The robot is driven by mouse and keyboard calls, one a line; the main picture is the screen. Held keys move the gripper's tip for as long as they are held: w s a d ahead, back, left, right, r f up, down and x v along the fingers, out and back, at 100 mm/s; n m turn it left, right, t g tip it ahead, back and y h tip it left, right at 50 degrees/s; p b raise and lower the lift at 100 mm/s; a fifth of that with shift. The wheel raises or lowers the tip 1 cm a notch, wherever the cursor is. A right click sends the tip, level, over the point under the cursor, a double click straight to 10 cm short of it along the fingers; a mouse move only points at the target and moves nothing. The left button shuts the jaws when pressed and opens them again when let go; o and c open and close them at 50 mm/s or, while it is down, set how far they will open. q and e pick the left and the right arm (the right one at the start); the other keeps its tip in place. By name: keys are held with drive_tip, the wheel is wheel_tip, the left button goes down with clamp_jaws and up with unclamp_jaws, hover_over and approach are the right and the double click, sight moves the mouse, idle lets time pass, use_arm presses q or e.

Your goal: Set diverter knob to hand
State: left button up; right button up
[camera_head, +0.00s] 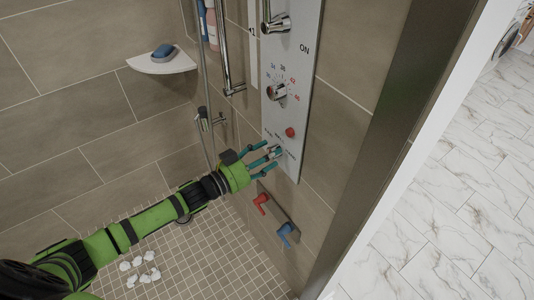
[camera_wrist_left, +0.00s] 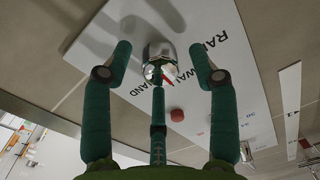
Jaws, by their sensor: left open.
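The diverter knob (camera_head: 274,152) is a small chrome knob low on the white shower panel (camera_head: 290,60). In the left wrist view the knob (camera_wrist_left: 158,52) shows a red mark on its edge, which faces roughly the middle of the lettering; the exact setting is hard to tell. The lettering RAIN, WALL and HAND curves around it, partly covered. My left gripper (camera_head: 262,160) is open in front of the knob. In the left wrist view its three teal fingers (camera_wrist_left: 158,60) are spread around the knob, with no clear contact. My right gripper is not in view.
A red button (camera_head: 290,132) and the temperature dial (camera_head: 277,92) are above the knob. Red (camera_head: 261,203) and blue (camera_head: 285,235) handles are below the panel. A hand-shower rail (camera_head: 225,50) and a soap shelf (camera_head: 162,61) are to the left. A dark door frame (camera_head: 400,100) stands right.

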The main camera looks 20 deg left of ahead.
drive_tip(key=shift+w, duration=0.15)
use_arm(q)
drive_tip(key=c, duration=1.1)
drive_tip(key=shift+c, duration=0.2)
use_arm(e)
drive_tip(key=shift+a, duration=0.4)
use_arm(q)
drive_tip(key=shift+m, duration=0.3)
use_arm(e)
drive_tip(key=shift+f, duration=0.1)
use_arm(q)
drive_tip(key=m+b, duration=0.3)
drive_tip(key=m, duration=0.8)
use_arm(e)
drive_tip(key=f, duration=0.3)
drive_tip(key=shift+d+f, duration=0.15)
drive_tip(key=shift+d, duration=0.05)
use_arm(q)
drive_tip(key=shift+m+b, duration=0.3)
drive_tip(key=shift+m, duration=0.1)
drive_tip(key=o, duration=1.1)
